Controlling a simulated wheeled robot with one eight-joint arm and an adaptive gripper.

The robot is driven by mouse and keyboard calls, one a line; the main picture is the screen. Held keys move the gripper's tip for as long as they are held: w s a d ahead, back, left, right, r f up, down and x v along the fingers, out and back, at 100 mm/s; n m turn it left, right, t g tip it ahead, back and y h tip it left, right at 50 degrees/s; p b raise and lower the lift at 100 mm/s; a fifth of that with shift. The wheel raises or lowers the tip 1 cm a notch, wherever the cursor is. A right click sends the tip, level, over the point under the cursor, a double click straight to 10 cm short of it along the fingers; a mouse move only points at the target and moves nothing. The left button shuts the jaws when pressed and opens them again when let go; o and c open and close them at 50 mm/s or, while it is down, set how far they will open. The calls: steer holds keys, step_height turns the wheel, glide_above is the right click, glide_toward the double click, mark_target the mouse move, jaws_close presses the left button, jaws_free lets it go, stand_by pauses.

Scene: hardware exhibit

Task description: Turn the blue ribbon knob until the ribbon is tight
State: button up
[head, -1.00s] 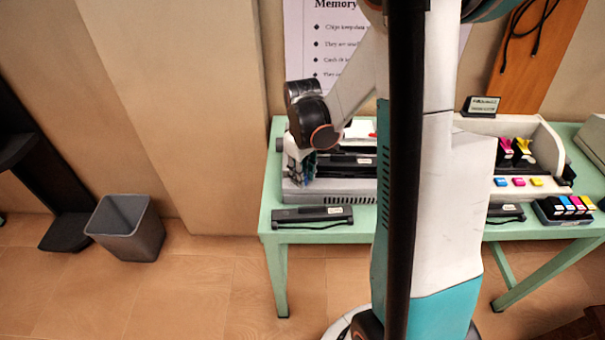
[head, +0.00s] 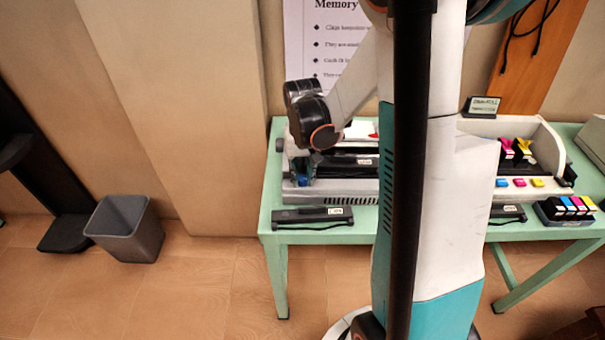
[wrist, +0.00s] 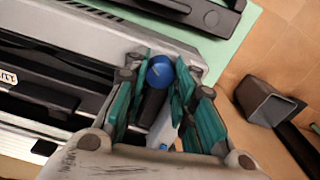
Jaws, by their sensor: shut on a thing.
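The blue ribbon knob (wrist: 159,76) is a round blue cap with a pale line on its face, at the left end of the grey printer (head: 345,188) on the green table. In the wrist view, my gripper (wrist: 163,67) has its teal fingers on both sides of the knob, shut on it. In the head view, my gripper (head: 303,170) is over the printer's left end, small and partly shaded by my wrist. The ribbon is not clearly visible, so I cannot tell how tight it is.
A black bar-shaped part (head: 312,215) lies along the table's front edge. Colored cartridges (head: 568,206) and an open white printer (head: 540,145) stand at the right. A grey bin (head: 125,228) stands on the floor at left. My arm hides the table's middle.

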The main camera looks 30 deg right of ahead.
mark_target(302, 177)
stand_by(0.5)
steer(key=o, duration=1.1)
steer(key=shift+r, duration=0.15)
step_height(302, 177, up, 12)
steer(key=shift+f, duration=0.1)
